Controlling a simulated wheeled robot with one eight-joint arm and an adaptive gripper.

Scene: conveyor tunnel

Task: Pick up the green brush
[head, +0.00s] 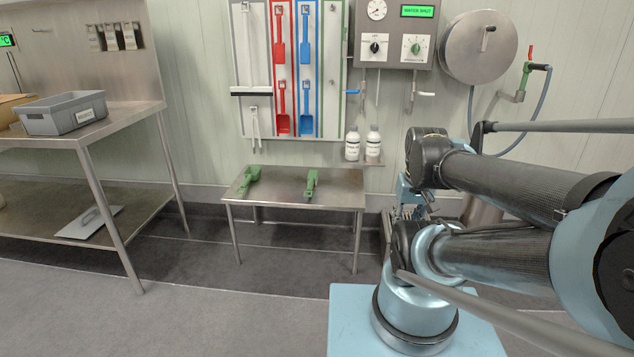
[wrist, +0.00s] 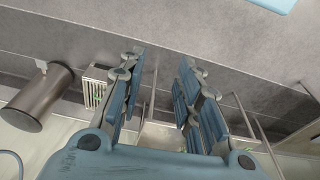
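Two green hand tools lie apart on a low steel table (head: 280,197) in the head view. The right one (head: 312,183) is narrow with a blocky head and could be the green brush. The left one (head: 248,178) looks broader and scoop-like. They are too small to tell apart surely. My gripper (head: 405,200) is right of the table in the head view, partly hidden by my own arm. In the wrist view my gripper (wrist: 158,88) has its fingers spread apart with nothing between them. No green tool is clearly visible in the wrist view.
A steel workbench (head: 130,112) with a grey crate (head: 62,113) stands at left. Behind the low table hang a tool board (head: 262,70) and a control box (head: 394,30). Two white bottles (head: 353,146) stand on a small shelf. The floor before the table is clear.

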